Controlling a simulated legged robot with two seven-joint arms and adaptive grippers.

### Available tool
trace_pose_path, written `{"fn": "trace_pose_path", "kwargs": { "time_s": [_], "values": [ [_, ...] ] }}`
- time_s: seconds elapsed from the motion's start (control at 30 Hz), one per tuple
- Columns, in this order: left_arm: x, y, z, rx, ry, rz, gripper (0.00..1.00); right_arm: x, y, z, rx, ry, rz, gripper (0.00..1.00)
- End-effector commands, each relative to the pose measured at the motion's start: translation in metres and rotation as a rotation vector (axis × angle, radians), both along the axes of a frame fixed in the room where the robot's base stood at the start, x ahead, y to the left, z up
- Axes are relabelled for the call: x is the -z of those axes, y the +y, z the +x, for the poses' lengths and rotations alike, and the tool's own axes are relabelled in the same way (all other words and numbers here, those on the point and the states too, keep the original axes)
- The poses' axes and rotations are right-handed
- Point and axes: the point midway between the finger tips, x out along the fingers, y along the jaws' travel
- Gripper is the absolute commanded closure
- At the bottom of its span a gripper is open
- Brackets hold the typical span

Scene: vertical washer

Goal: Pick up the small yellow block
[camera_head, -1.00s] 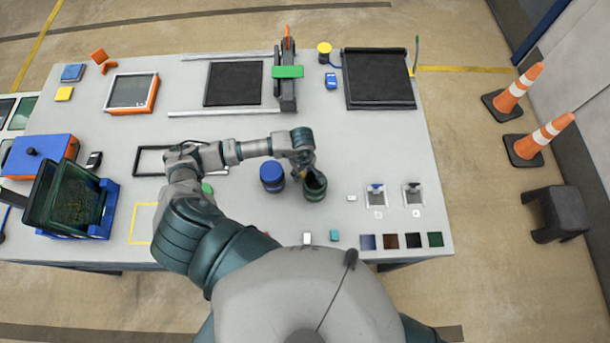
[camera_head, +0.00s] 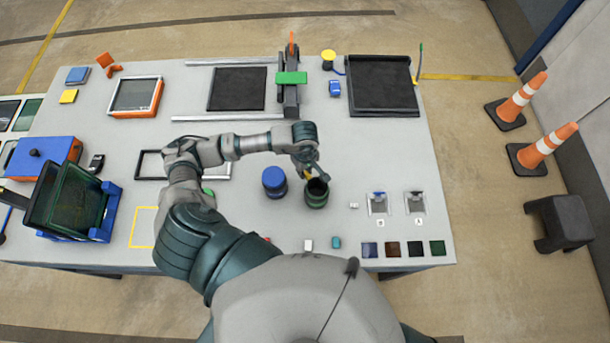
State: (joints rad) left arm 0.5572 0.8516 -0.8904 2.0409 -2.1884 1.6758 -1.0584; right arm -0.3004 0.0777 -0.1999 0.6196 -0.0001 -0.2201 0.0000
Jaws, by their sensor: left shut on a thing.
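My left gripper (camera_head: 313,174) is just above and behind the dark green open jar (camera_head: 317,193), near its rim. It is shut, and a small yellow patch, the small yellow block (camera_head: 308,174), shows at its fingers, mostly hidden by them. The block's exact shape cannot be made out. My right gripper is not in view.
A blue-lidded jar (camera_head: 274,181) stands just left of the green jar. A white block (camera_head: 308,244) and a teal block (camera_head: 336,242) lie near the front edge. Colour swatches (camera_head: 404,249) lie front right. The table between the jars and the dark trays is clear.

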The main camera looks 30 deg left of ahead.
Motion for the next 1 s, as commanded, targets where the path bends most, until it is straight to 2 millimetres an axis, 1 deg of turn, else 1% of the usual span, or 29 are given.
{"fn": "trace_pose_path", "kwargs": {
  "time_s": [0.03,0.3,0.5,0.6,0.7,1.0],
  "values": [
    [-0.011,0.000,0.001,0.001,-0.004,0.000,1.00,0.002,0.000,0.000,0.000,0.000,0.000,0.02],
    [-0.068,0.000,0.001,0.001,-0.005,0.001,1.00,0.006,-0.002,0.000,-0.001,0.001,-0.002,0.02],
    [-0.104,0.000,0.001,0.000,-0.003,0.000,1.00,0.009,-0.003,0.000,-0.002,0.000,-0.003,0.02],
    [-0.115,0.000,0.001,0.000,-0.001,0.000,1.00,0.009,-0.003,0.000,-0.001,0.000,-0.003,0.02],
    [-0.121,0.000,0.000,0.001,-0.001,-0.001,1.00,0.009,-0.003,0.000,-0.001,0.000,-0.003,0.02],
    [-0.123,0.000,0.000,0.000,0.001,-0.001,1.00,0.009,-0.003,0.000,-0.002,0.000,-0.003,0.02]
  ]
}}
